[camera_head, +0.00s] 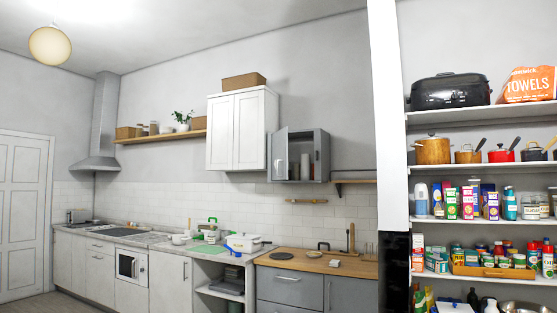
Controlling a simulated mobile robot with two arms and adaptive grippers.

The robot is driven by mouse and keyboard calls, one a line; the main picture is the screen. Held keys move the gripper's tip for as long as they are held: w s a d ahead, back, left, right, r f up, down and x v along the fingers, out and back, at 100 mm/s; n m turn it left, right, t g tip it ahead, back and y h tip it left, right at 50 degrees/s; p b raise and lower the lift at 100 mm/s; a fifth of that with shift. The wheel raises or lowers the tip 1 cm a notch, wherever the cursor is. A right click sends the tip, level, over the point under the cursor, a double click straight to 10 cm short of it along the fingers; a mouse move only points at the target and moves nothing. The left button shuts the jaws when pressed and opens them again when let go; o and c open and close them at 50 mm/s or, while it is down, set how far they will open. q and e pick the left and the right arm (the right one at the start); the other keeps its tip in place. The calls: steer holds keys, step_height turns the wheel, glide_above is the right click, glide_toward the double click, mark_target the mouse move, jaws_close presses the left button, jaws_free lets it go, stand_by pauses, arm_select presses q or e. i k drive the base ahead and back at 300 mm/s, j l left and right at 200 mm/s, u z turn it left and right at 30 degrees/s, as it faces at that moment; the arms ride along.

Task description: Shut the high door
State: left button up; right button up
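A small grey wall cabinet (314,157) hangs on the back wall, right of the white wall cabinet. Its grey door (280,155) is hinged on the left side and stands open, swung out toward the room. Cups or jars show inside the open cabinet. The white wall cabinet (236,131) has two doors, both shut, and a wicker box on top. Neither of my grippers shows in the head view.
Below runs a counter with a white pot (243,243), dishes and a wooden worktop (316,262) over grey drawers. A tall shelf unit (480,165) with pots, cans and boxes stands at the right, close by. A white room door (22,215) is at the far left.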

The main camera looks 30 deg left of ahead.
mark_target(280, 140)
steer(key=i+l, duration=0.1)
steer(key=i, duration=0.45)
steer(key=i+j+u, duration=0.1)
steer(key=i+u, duration=0.35)
steer(key=i+l+u, duration=0.1)
steer(key=i+u, duration=0.4)
steer(key=i+l+u, duration=0.45)
steer(key=i, duration=0.15)
steer(key=i+j+u, duration=0.25)
steer(key=i+u, duration=0.2)
steer(key=i, duration=0.2)
steer(key=i+u, duration=0.45)
steer(key=i, duration=0.15)
steer(key=i+l+z, duration=0.1)
steer(key=i+z, duration=0.7)
steer(key=z, duration=0.15)
steer(key=i+j+z, duration=0.25)
steer(key=i+z, duration=0.2)
steer(key=k, duration=0.05)
